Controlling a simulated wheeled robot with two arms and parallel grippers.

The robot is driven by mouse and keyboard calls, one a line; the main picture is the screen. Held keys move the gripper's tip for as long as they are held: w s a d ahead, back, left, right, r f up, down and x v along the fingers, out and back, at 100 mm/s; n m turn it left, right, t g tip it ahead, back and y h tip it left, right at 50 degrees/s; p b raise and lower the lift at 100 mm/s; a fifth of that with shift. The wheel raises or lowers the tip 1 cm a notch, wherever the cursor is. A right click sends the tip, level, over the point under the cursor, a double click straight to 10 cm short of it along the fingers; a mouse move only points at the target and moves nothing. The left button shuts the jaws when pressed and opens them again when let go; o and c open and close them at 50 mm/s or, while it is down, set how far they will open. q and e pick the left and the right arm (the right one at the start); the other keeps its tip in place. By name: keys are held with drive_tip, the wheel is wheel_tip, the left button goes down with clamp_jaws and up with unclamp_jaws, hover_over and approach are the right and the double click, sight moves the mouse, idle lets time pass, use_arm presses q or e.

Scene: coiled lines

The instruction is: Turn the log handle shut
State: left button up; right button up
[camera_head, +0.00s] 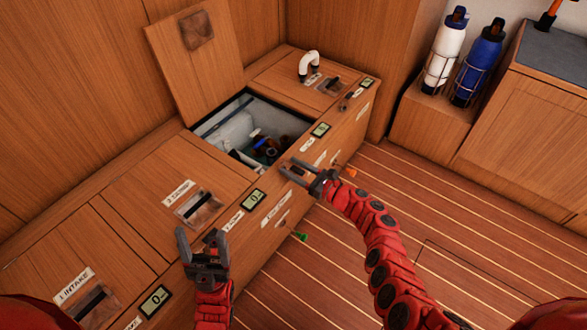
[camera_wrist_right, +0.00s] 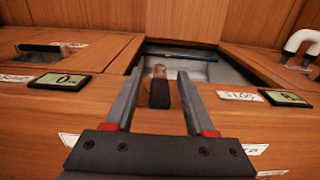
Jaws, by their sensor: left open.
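A small upright handle (camera_wrist_right: 159,90), dark below and reddish-brown above, stands at the front edge of the open compartment. A white label beside it is too blurred to read for certain, so I cannot confirm that it is the log handle. My right gripper (camera_head: 296,170) is open at this edge. In the right wrist view its two fingers (camera_wrist_right: 157,104) lie on either side of the handle, with a gap on each side. My left gripper (camera_head: 201,240) is open and empty over the bench front, left of the right gripper.
The open compartment (camera_head: 215,120) holds a blue item and other dark pieces; its wooden lid (camera_head: 195,65) leans up behind it. Closed hatches lie left, with an intake label (camera_head: 75,285). A white bent pipe (camera_head: 309,64) stands right. Two bottles (camera_head: 477,62) stand in racks.

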clamp_jaws()
idle(1.3)
